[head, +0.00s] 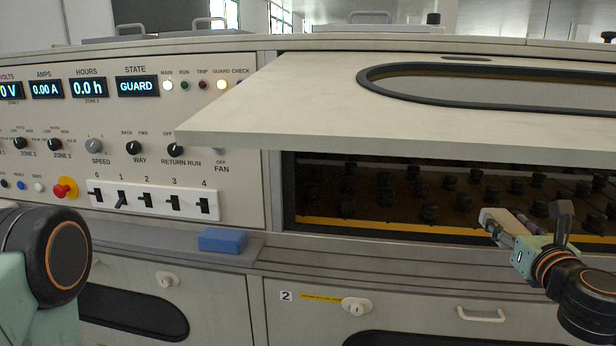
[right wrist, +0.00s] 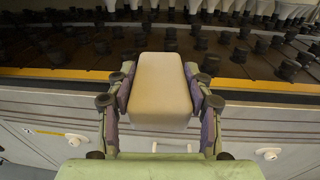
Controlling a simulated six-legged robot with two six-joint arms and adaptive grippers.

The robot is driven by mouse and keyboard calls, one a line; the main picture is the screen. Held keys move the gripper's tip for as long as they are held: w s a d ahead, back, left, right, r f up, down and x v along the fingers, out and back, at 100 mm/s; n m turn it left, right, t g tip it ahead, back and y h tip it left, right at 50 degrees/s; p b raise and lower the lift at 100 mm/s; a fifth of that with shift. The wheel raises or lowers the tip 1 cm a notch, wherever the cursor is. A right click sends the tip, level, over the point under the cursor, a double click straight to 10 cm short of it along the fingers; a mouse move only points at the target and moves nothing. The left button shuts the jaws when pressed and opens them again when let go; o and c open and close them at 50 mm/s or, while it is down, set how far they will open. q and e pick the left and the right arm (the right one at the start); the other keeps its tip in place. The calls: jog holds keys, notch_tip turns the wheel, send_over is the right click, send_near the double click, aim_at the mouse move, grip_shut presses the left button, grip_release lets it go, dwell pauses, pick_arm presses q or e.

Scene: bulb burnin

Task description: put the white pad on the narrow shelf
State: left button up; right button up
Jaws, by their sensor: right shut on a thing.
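The white pad (right wrist: 161,88) is a pale, cream block. In the right wrist view it sits between the two fingers of my right gripper (right wrist: 160,92), which is shut on its sides. In the head view the pad (head: 497,219) shows at the tip of my right gripper (head: 508,228), in front of the open bay at the right. The narrow shelf (head: 390,262) is the grey ledge along the front of the cabinet, below the bay; the pad is held above and in front of it. My left arm shows at the left edge, but its gripper is out of view.
A blue block (head: 222,240) lies on the ledge left of the bay. A raised lid (head: 300,100) juts out over the bay (head: 390,195), which holds rows of dark sockets. A control panel with switches (head: 150,199) and a red button (head: 64,188) is at the left.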

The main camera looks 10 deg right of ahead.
jog(key=s+a+f+n+g+y, duration=0.1)
jog(key=s+a+f+n+y, duration=0.1)
jog(key=a+n+y, duration=0.75)
jog(key=s+a+f+n+g+y, duration=0.25)
jog(key=s+a+y, duration=0.2)
jog(key=a, duration=0.35)
jog(key=s+a+f+n+g+y, duration=0.2)
jog(key=s+a+f+g+y, duration=0.15)
jog(key=s+a, duration=0.35)
jog(key=shift+m, duration=0.4)
jog(key=r+p, duration=0.1)
jog(key=p, duration=0.2)
jog(key=r+p, duration=0.2)
jog(key=p, duration=0.2)
jog(key=w+a+r+p, duration=0.1)
jog(key=r+p, duration=0.1)
jog(key=p, duration=0.1)
jog(key=shift+r+p, duration=0.15)
jog(key=shift+p, duration=0.2)
jog(key=shift+w, duration=0.1)
